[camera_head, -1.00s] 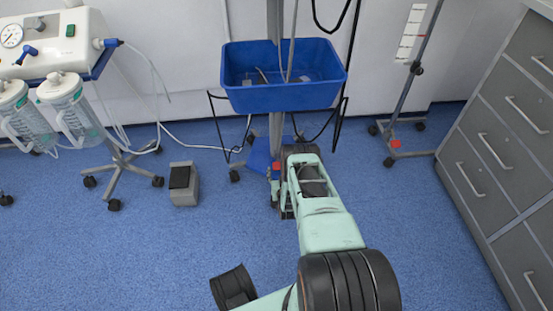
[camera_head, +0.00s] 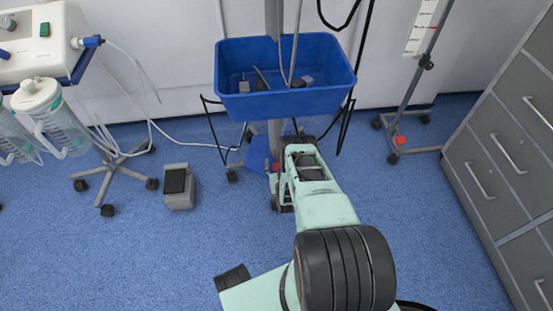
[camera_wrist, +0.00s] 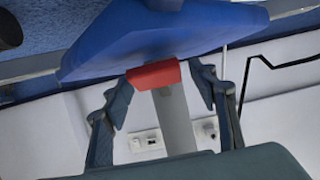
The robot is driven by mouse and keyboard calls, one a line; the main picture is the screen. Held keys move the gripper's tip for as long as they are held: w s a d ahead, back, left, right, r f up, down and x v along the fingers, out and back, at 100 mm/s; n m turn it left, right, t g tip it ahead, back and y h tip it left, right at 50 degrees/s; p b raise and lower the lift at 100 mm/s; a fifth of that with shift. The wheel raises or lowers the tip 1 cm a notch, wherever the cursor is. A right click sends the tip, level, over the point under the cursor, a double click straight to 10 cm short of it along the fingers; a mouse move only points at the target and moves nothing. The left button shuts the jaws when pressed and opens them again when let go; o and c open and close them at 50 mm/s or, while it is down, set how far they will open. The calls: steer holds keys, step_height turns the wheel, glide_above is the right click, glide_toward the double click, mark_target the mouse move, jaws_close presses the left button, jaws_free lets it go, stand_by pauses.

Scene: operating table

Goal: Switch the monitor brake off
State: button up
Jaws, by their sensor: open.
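The red brake lever (camera_wrist: 153,75) sits on the edge of the blue stand base (camera_wrist: 160,35) in the wrist view, in front of a grey pole (camera_wrist: 174,118). In the head view a small red patch (camera_head: 275,167) shows low on the stand, beside my arm's end. My gripper (camera_wrist: 162,80) is open, with one dark finger on each side of the red lever. The fingers look apart from the lever, but depth is hard to judge. In the head view my arm hides most of the gripper and the stand's foot. The monitor itself is out of view.
A blue basket (camera_head: 285,95) hangs on the stand above my arm's end, with cables beside it. A grey foot pedal (camera_head: 178,186) and a suction trolley (camera_head: 62,130) stand left. Another wheeled stand (camera_head: 398,125) and grey drawers (camera_head: 500,165) are right. Blue floor between is clear.

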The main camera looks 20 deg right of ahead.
steer(key=shift+w, duration=0.1)
steer(key=shift+c, duration=0.7)
jaws_close()
